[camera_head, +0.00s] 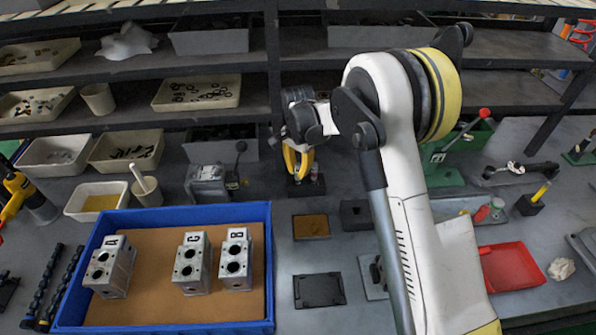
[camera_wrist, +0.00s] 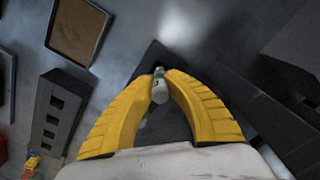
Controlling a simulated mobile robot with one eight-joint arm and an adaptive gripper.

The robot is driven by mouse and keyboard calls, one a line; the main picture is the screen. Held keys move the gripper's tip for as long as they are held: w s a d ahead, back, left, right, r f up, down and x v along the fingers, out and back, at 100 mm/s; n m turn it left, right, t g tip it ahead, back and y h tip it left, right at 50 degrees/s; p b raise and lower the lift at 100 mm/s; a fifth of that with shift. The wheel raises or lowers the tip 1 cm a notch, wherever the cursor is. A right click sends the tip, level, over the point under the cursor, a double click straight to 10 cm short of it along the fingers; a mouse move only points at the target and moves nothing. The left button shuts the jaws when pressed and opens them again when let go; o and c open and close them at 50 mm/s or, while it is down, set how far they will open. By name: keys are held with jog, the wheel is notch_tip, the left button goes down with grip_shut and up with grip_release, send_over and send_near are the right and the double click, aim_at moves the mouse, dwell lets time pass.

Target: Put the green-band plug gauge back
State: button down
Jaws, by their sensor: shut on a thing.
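My gripper (camera_wrist: 159,77) has its yellow fingers closed around the plug gauge (camera_wrist: 160,91), a pale grey cylinder with a green band near its far end. In the head view my gripper (camera_head: 298,170) is low over the back of the bench, at a small dark stand (camera_head: 305,188). In the wrist view a dark block (camera_wrist: 152,56) lies beyond the gauge tip. I cannot tell whether the gauge is in a hole of the stand or above it. Another small gauge-like piece (camera_head: 314,174) stands at the right of the stand, with a reddish part.
A blue tray (camera_head: 190,216) at front left holds metal valve blocks A (camera_head: 110,268), C (camera_head: 193,263) and B (camera_head: 236,260). A brown-lined tray (camera_head: 311,227), a black plate (camera_head: 319,290) and a dark block (camera_head: 356,214) lie in front. A shelf (camera_head: 400,95) rises behind.

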jog(key=shift+f, duration=0.2)
jog(key=c, duration=1.5)
grip_release()
jog(key=shift+o, duration=0.2)
jog(key=shift+r, duration=0.1)
notch_tip(320, 180, up, 12)
jog(key=p, duration=0.3)
jog(key=shift+r, duration=0.2)
